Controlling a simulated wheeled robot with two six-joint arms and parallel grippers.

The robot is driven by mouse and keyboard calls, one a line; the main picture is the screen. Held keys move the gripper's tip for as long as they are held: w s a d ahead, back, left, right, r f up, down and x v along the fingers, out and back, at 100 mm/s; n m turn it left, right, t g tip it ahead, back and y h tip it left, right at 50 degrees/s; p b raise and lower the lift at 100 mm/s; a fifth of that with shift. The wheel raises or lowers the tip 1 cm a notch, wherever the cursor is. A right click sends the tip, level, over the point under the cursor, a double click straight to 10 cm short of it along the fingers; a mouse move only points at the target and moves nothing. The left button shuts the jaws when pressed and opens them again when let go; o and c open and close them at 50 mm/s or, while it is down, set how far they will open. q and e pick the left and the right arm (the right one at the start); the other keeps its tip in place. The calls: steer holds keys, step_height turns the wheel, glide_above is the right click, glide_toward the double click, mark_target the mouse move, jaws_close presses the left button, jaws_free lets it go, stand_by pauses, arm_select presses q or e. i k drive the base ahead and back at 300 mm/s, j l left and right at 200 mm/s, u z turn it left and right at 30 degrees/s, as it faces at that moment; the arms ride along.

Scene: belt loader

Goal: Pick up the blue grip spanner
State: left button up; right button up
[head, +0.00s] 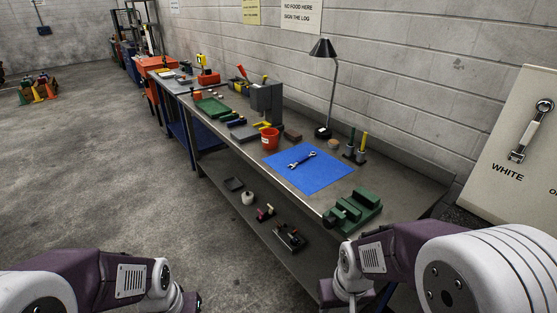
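A spanner (301,160) with silver ends and what looks like a dark blue grip lies flat on a blue mat (325,178) on the long workbench (232,152). It lies diagonally, and nothing covers it. My two arms come in at the bottom left and bottom right of the head view. Their grippers are below the picture's edge, and neither arm touches the spanner.
A red cup (270,138) stands just left of the mat, and a black lamp (332,90) behind it. A green vice (352,211) sits at the near end. A board (520,140) marked WHITE shows a spanner. Open floor lies left.

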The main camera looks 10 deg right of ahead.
mark_target(305, 158)
steer(key=i+j, duration=0.9)
steer(key=i, duration=0.2)
steer(key=i+l, duration=0.35)
steer(key=i, duration=0.2)
steer(key=i+l+u, duration=0.1)
steer(key=i+l, duration=0.25)
steer(key=i, duration=0.25)
